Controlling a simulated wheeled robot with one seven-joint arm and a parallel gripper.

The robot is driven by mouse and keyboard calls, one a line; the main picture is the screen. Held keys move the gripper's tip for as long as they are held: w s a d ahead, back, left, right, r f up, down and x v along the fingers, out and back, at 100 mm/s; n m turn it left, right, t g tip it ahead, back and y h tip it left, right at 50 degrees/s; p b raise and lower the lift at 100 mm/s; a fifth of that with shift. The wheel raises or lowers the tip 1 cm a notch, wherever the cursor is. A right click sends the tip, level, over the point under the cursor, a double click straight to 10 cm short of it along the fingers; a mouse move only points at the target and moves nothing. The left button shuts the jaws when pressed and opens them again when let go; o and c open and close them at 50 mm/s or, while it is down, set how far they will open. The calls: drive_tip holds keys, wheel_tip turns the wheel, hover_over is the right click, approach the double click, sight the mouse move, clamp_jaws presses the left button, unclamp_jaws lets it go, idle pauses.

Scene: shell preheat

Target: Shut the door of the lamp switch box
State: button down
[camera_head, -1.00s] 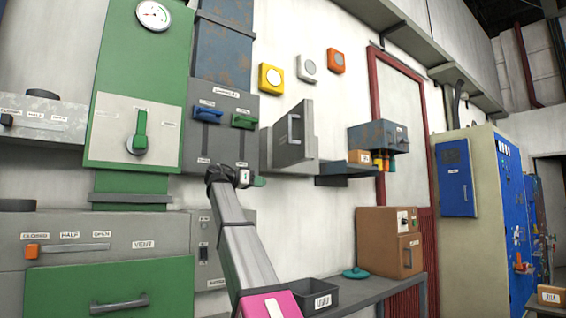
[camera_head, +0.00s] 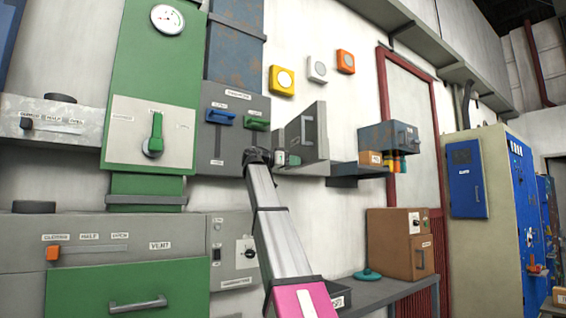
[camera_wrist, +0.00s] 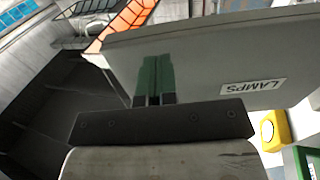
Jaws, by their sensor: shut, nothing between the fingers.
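The lamp switch box is a small grey box on the white wall, right of the grey box with blue and green levers. Its grey door (camera_head: 315,133) stands open, swung out from the wall, with a grey handle on the face toward the head camera. In the wrist view the door (camera_wrist: 205,62) fills the upper middle and bears an upside-down LAMPS label. My gripper (camera_head: 292,159) is at the door's lower edge in the head view. Its green fingers (camera_wrist: 155,72) are shut and empty, in front of the labelled face; contact is unclear.
The grey lever box (camera_head: 235,130) is close on the left. A shelf with a blue-grey box (camera_head: 388,137) is on the right. A yellow button box (camera_head: 282,81) hangs above. A brown cabinet (camera_head: 398,243) stands on the bench below.

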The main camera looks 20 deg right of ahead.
sight(309, 162)
drive_tip(key=shift+w+d, duration=0.15)
drive_tip(key=shift+d, duration=1.75)
drive_tip(key=shift+d, duration=0.15)
